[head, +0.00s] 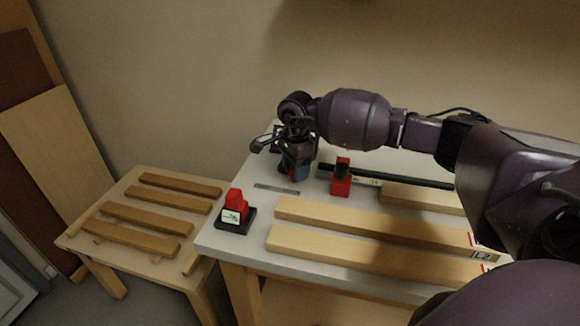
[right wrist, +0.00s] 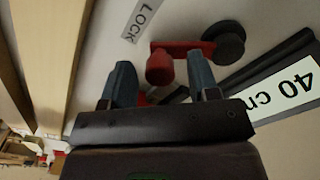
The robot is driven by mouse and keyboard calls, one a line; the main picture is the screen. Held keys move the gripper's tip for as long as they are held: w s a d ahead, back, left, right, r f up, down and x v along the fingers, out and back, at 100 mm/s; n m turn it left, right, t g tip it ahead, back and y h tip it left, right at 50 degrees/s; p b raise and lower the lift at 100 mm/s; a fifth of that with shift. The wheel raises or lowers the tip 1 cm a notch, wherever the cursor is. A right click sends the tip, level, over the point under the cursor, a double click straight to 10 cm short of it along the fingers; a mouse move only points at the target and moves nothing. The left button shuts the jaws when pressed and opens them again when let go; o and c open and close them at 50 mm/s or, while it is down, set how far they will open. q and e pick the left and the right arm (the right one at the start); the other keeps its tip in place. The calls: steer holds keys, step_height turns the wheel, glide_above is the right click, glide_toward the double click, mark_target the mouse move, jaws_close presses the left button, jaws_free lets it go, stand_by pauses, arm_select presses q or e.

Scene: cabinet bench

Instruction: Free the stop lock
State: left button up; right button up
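The stop lock shows in the right wrist view as a red lever (right wrist: 180,50) with a round black pivot (right wrist: 228,40). A "LOCK" label (right wrist: 143,18) lies beside it. My right gripper (head: 297,178) points down over the back left of the bench and hides most of the lock in the head view. In the right wrist view my right gripper (right wrist: 162,75) has its two blue-grey fingers apart, with the lever's rounded red end between the tips. I cannot tell whether either finger touches it. My left gripper is not in view.
A red block with a black top (head: 342,180) stands by a dark rail (head: 400,176). A red piece on a black base (head: 236,210) sits at the bench's left corner. Long boards (head: 370,222) lie in front. A low table (head: 110,222) with slats stands left. A "40 cm" label (right wrist: 292,88) is near.

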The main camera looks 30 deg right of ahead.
steer(key=c, duration=0.5)
steer(key=shift+a, duration=0.1)
steer(key=shift+w+a, duration=0.35)
steer(key=shift+a, duration=0.5)
steer(key=shift+w+a+b, duration=0.15)
steer(key=shift+b, duration=0.15)
steer(key=shift+w+a, duration=0.2)
steer(key=shift+a, duration=0.05)
steer(key=o, duration=0.7)
steer(key=shift+c, duration=0.2)
